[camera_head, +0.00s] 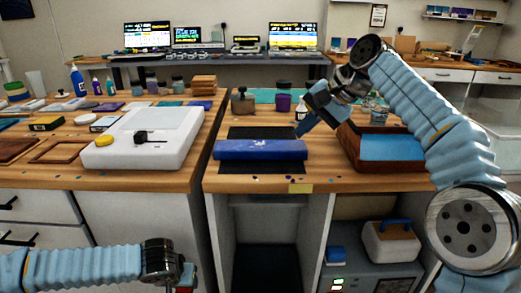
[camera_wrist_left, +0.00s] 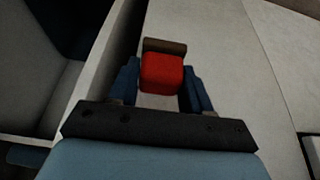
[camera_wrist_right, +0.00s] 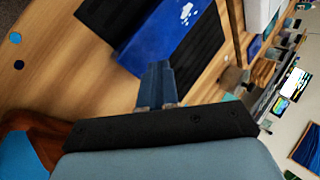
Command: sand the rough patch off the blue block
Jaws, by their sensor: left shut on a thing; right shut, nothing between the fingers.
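The long blue block (camera_head: 262,150) lies on a dark mat at the front of the right-hand bench. A small pale rough patch (camera_wrist_right: 186,13) shows on its top in the right wrist view. My right gripper (camera_head: 302,128) is shut and empty, just right of the block and apart from it; its closed fingers (camera_wrist_right: 158,82) point toward the block. My left gripper (camera_wrist_left: 163,85) is shut on a red block (camera_wrist_left: 162,72) with a brown face, which looks like a sanding block. It is low in front of the cabinets, mostly cut off in the head view.
A brown wooden tray (camera_head: 350,155) with a blue inside stands right of the block. A white slab-like machine (camera_head: 105,153) with a black knob is on the left bench. Jars, including a purple one (camera_head: 283,103), stand behind the mat. A gap separates the benches.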

